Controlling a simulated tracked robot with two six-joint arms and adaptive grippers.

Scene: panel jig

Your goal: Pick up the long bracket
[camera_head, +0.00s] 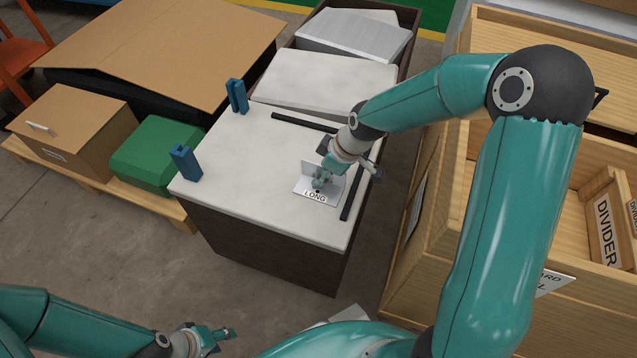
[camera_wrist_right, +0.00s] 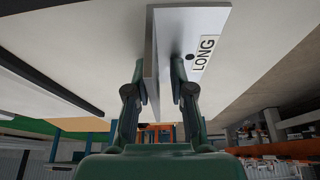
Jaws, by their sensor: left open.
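The long bracket (camera_head: 303,187) is a pale, angled metal piece with a "LONG" label. It rests on the white top of the dark bench in the head view. My right gripper (camera_head: 319,182) is down at it, pointing downward and covering part of it. In the right wrist view the bracket (camera_wrist_right: 205,22) shows its label and a dark hole. My right gripper's fingers (camera_wrist_right: 157,85) stand apart on either side of its upright flange, with a visible gap on the right. My left gripper (camera_head: 222,338) is open and empty near the bottom edge, away from the bench.
Two blue posts (camera_head: 186,162) (camera_head: 237,96) stand at the bench's left side. Dark strips (camera_head: 352,196) (camera_head: 303,123) lie right of and behind the bracket. A wooden crate (camera_head: 452,190) with dividers stands right. Cardboard boxes (camera_head: 78,125) and a green box (camera_head: 158,152) are left.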

